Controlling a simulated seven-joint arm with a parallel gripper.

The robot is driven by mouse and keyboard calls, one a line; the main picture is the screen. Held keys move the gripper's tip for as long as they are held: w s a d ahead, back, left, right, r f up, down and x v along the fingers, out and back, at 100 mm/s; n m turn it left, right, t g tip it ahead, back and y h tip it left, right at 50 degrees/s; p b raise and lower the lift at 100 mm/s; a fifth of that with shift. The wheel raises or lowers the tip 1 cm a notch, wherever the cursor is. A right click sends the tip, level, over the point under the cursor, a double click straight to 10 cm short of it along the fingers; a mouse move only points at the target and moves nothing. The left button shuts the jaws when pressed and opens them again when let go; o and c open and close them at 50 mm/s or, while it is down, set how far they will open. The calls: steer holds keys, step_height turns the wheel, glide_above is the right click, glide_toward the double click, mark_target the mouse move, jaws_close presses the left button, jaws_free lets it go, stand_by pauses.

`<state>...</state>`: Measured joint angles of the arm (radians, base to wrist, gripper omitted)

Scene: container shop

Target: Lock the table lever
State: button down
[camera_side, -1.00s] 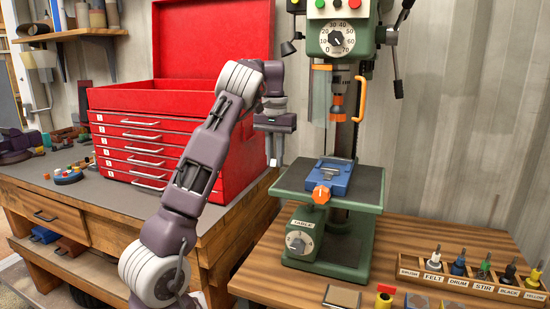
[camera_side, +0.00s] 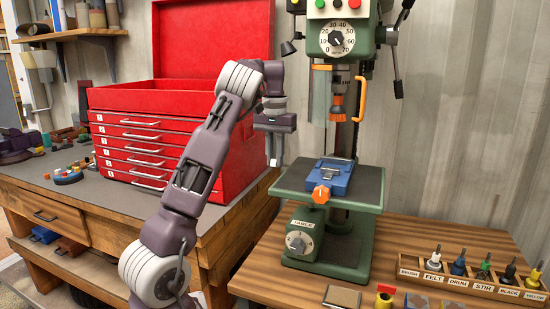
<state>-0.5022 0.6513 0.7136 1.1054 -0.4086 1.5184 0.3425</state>
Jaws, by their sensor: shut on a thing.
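A green drill press stands on the wooden bench. Its base carries a box labelled TABLE (camera_side: 303,226) with a round pale dial (camera_side: 299,243) on its front. I cannot make out a separate table lever. The green drill table (camera_side: 365,195) is above the box and holds a blue vise (camera_side: 334,180) with an orange knob (camera_side: 321,195).
The red tool chest (camera_side: 140,150) with several drawers stands close on the left. The drill head (camera_side: 342,38) with an orange handle (camera_side: 359,98) is above the vise. A labelled wooden rack (camera_side: 470,284) of small tools is at front right.

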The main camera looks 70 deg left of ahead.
stand_by(0.3)
steer(key=shift+s+d+f+t+y, duration=0.2)
steer(key=shift+s+f+t+y, duration=0.1)
steer(key=shift+f, duration=0.3)
steer(key=shift+s+d+f+t+y, duration=0.2)
steer(key=shift+f+t+y, duration=0.1)
steer(key=shift+f, duration=0.3)
steer(key=c, duration=1.4)
jaws_free()
steer(key=shift+o, duration=0.2)
steer(key=shift+w, duration=0.15)
